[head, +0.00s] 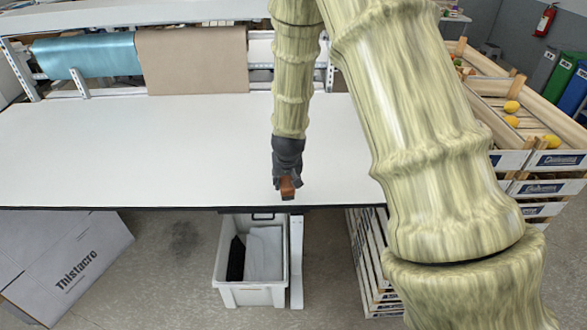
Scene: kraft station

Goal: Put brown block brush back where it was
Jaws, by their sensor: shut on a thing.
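My gripper (287,188) points down near the front edge of the white table (130,150), right of the table's middle. It is shut on the brown block brush (287,187). Only a small brown part of the brush shows between the dark fingers. The rest of it is hidden by the gripper. I cannot tell whether the brush touches the table or is held above it.
The tabletop is bare. Blue and brown rolls (192,60) hang along its back. A white bin (250,295) with dark and pale contents stands below the front edge. A cardboard box (75,270) is at left. Crates with yellow fruit (511,106) stand at right.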

